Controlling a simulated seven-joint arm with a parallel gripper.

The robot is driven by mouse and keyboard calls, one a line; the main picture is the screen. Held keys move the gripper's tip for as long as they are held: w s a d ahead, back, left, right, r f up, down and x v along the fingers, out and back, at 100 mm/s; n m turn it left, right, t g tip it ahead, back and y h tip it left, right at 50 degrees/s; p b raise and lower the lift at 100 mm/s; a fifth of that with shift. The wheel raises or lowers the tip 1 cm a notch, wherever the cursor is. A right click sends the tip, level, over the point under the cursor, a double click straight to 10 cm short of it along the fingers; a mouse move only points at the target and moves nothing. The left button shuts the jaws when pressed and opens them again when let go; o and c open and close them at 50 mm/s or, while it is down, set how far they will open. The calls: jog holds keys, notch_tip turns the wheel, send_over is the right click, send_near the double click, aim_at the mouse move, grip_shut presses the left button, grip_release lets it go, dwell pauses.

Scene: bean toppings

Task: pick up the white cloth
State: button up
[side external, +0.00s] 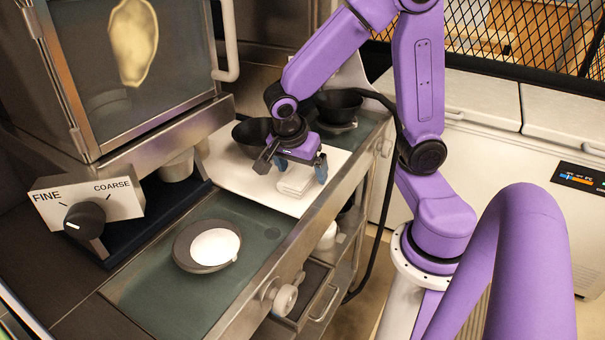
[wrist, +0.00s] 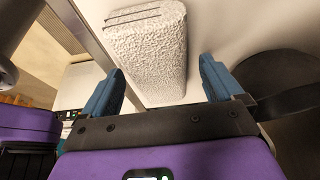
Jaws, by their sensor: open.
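The white cloth (side external: 297,179) is a folded, rounded block lying on a white tray (side external: 265,193) in the side external view. In the wrist view the cloth (wrist: 147,50) shows a rough, bumpy surface and folded layers at its far end. My gripper (side external: 293,170) is over the tray at the cloth, with its fingers apart. In the wrist view my gripper (wrist: 160,82) has its two blue fingertips spread, with the near end of the cloth between them in the picture. I cannot tell whether the fingers touch it. Nothing is held.
A dark bowl (side external: 252,136) stands on the tray behind my gripper, and another dark bowl (side external: 338,105) is farther right. A dark bowl with white contents (side external: 214,246) sits on the green counter (side external: 150,290). A grinder dial (side external: 85,220) is at left.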

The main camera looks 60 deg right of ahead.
aim_at(301, 170)
jog(key=c, duration=1.1)
jog(key=shift+o, duration=0.2)
jog(key=shift+r, duration=0.1)
notch_tip(301, 170, up, 10)
